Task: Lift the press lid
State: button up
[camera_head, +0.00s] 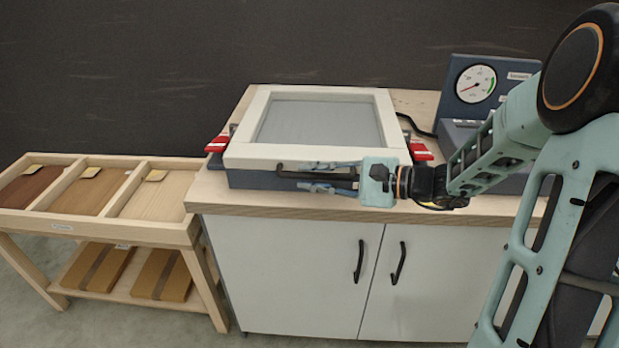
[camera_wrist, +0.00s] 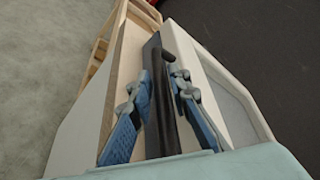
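The press lid (camera_head: 243,152) is a cream frame around a grey sheet, lying flat and closed on a dark blue-grey base (camera_head: 245,180) on the workbench. A black bar handle (camera_head: 286,174) runs along its front edge; it also shows in the wrist view (camera_wrist: 162,110). My gripper (camera_head: 302,176) reaches in from the right, level with the handle. Its two blue fingers (camera_wrist: 163,85) lie on either side of the bar, with narrow gaps showing, so it looks open around it. Contact on the hidden inner sides cannot be made out.
Red clamps (camera_head: 217,144) (camera_head: 421,151) sit on both sides of the press. A gauge panel (camera_head: 478,85) stands at the back right. A wooden rack (camera_head: 150,232) with compartments stands at left. White cabinet doors (camera_head: 290,270) are below the worktop.

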jog(key=shift+w+a, duration=0.15)
jog(key=shift+a, duration=0.15)
grip_shut()
jog(key=w+r+m+g+p, duration=0.1)
jog(key=w+r+p, duration=0.3)
jog(key=r+p, duration=0.8)
jog(key=w+r+m+g+h+p, duration=0.1)
jog(key=w+r+m+p, duration=0.2)
jog(key=r+p, duration=1)
jog(key=shift+w+d+r+p, duration=0.2)
jog(key=shift+w+r+p, duration=0.1)
jog(key=shift+w+r, duration=0.35)
jog(key=shift+w+f, duration=0.1)
